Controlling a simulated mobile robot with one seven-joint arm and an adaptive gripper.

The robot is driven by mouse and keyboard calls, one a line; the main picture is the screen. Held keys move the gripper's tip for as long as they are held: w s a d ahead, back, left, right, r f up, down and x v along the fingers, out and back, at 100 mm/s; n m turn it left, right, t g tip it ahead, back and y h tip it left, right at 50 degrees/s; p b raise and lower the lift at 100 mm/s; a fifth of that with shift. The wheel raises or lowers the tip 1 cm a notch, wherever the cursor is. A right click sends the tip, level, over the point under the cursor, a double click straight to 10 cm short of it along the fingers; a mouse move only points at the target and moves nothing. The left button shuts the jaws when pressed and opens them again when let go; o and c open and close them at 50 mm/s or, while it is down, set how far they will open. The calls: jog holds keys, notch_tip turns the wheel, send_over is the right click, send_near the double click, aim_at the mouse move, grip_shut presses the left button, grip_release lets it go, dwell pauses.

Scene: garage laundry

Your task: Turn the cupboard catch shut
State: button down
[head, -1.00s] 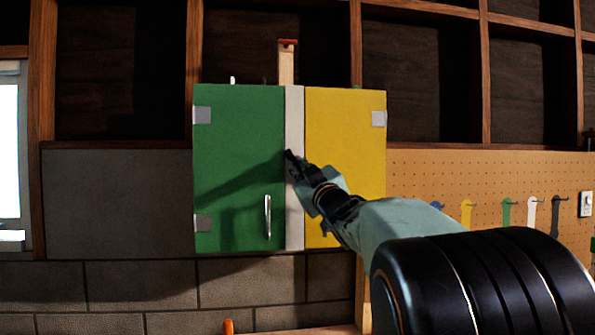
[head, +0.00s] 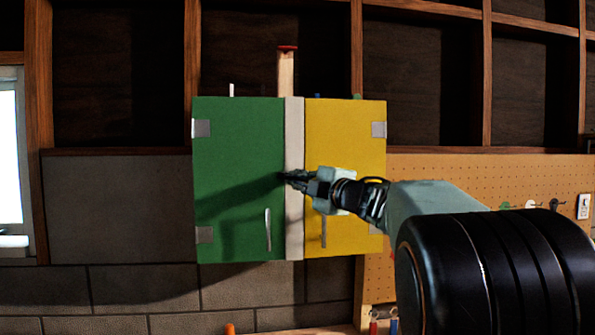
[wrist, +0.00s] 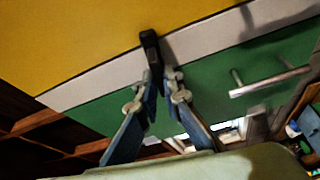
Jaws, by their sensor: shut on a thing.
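The cupboard has a green door (head: 235,150) on the left and a yellow door (head: 350,130) on the right, with a pale strip (head: 294,130) between them. Both doors look closed. The black catch (wrist: 150,46) shows in the wrist view at the pale strip, its far end overlapping the edge of the yellow door. My gripper (wrist: 160,76) has its two fingers on either side of the catch's near end and is shut on it. In the head view my gripper (head: 290,178) is at the strip, around mid-height, and hides most of the catch.
A bar handle (head: 268,229) stands out from the green door, and another (head: 324,232) from the yellow door. A wooden post with a red top (head: 287,48) rises above the cupboard. A pegboard (head: 450,175) with hooks is at the right.

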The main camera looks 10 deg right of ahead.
jog(key=shift+r+n+g+p, duration=0.15)
jog(key=shift+n+g+p, duration=0.25)
jog(key=shift+n+p, duration=0.4)
jog(key=c, duration=2.1)
grip_release()
jog(key=v, duration=1.2)
